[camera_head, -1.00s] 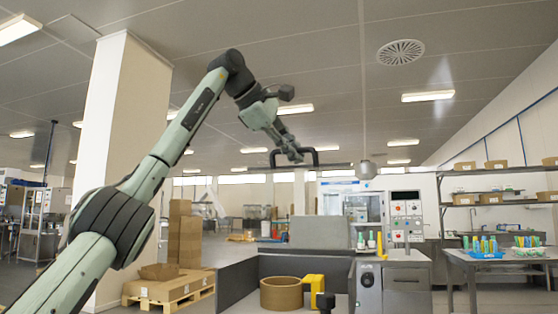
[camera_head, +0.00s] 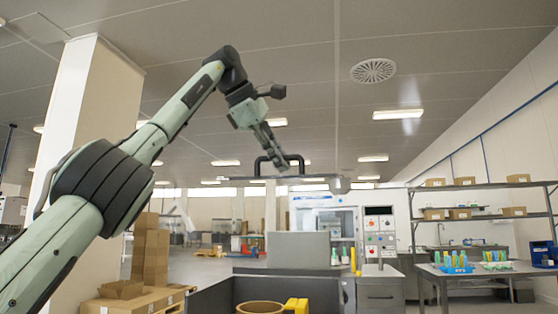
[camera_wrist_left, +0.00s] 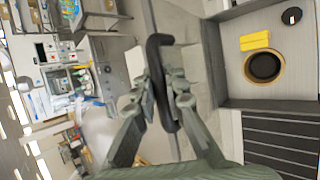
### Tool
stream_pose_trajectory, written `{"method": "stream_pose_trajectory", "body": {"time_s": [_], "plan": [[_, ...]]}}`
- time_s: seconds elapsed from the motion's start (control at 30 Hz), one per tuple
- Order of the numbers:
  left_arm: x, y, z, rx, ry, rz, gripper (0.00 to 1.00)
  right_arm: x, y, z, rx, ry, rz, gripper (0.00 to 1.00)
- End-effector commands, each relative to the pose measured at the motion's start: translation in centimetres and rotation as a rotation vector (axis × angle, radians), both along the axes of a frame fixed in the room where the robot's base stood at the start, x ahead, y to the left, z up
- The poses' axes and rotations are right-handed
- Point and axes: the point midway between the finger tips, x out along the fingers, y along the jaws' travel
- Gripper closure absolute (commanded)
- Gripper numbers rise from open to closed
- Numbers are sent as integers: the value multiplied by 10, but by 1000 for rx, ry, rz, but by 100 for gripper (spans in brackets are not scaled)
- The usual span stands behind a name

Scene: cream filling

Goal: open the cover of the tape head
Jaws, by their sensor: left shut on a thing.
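A black bracket-shaped handle (camera_head: 298,159) stands on a thin grey plate (camera_head: 325,177), seen nearly edge-on; the plate looks like the tape head's cover. My left gripper (camera_head: 279,164) reaches down from the raised left arm and is shut on the handle. In the left wrist view, both fingers of my gripper (camera_wrist_left: 160,95) close around the middle of the black handle (camera_wrist_left: 155,45). Which way the cover's hinge lies cannot be told. My right gripper is not in view.
A brown ring-shaped roll (camera_head: 259,307) and a yellow part (camera_head: 298,305) sit low at the front. A machine with a control panel (camera_head: 380,225) stands behind. Stacked cartons (camera_head: 150,250) are at left. A table with bottles (camera_head: 480,275) is at right.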

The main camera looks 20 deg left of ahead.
Motion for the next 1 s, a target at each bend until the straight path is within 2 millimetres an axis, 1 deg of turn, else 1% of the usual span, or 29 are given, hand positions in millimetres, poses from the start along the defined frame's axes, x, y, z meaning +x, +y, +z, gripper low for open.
{"method": "stream_pose_trajectory", "body": {"time_s": [0.13,0.17,0.23,0.43,0.57,0.67,0.8,1.0], "plan": [[0,1,0,-1,0,4,100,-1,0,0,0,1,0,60],[0,1,0,-1,0,4,88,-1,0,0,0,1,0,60],[0,1,0,0,0,3,80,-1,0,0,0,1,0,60],[0,0,0,0,-1,2,80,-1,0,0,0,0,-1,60],[-1,0,1,1,-1,1,80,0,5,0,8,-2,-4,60],[-6,2,7,1,-2,1,80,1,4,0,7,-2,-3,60],[-18,6,19,0,-3,3,80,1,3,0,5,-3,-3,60],[-31,10,32,-1,-2,3,80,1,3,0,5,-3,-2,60]]}}
